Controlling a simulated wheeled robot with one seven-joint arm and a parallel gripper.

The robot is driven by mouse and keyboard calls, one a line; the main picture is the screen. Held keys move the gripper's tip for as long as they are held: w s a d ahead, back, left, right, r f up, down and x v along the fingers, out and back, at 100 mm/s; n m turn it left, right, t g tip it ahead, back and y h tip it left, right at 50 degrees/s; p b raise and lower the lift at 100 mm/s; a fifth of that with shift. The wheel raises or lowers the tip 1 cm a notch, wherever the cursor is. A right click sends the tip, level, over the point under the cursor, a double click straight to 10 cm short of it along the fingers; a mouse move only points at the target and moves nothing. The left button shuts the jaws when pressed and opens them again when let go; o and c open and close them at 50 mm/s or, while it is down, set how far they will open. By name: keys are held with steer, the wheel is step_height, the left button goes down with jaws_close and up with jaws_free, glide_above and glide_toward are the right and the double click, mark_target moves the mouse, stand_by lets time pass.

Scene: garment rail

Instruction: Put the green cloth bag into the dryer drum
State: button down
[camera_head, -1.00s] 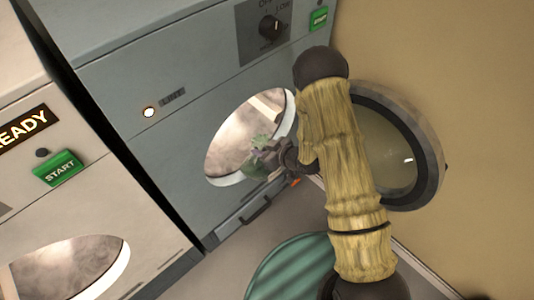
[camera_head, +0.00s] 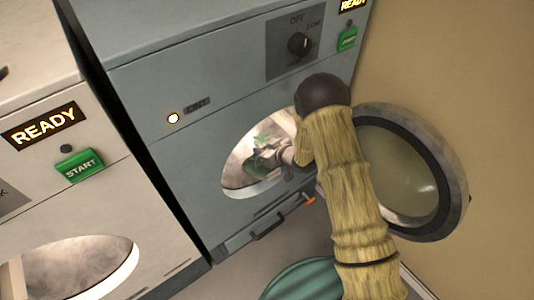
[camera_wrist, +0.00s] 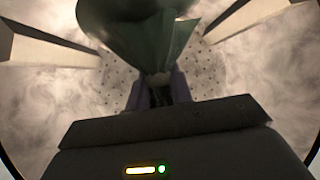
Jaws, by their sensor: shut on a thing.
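The green cloth bag (camera_wrist: 135,30) is gripped at its gathered end in the wrist view, and its body spreads upward past the top edge. My gripper (camera_wrist: 160,90) is shut on it. In the head view a bit of the green bag (camera_head: 264,141) shows inside the round opening of the grey-blue dryer, with my gripper (camera_head: 272,157) beside it, partly hidden by my arm. The dryer drum (camera_head: 240,165) is lit inside; its perforated back wall and pale vanes (camera_wrist: 50,48) surround the bag in the wrist view.
The dryer's round glass door (camera_head: 405,175) stands open on the right, close to my arm, near the beige wall (camera_head: 440,70). A white machine (camera_head: 90,215) stands at the left. A green round thing (camera_head: 305,280) is on the floor below.

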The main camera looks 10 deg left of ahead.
steer(key=shift+w+a+b, duration=1.25)
steer(key=shift+w+a, duration=2.4)
steer(key=shift+a, duration=0.75)
step_height(320, 180, down, 7)
steer(key=b, duration=0.4)
steer(key=shift+f, duration=0.2)
steer(key=shift+w, duration=0.1)
steer(key=c, duration=1.2)
jaws_free()
steer(key=shift+f, duration=0.1)
steer(key=shift+o, duration=0.2)
steer(key=p+v, duration=0.1)
steer(key=v, duration=1.6)
steer(key=shift+s+r+p, duration=0.2)
steer(key=shift+r+p, duration=0.05)
steer(key=shift+p, duration=0.1)
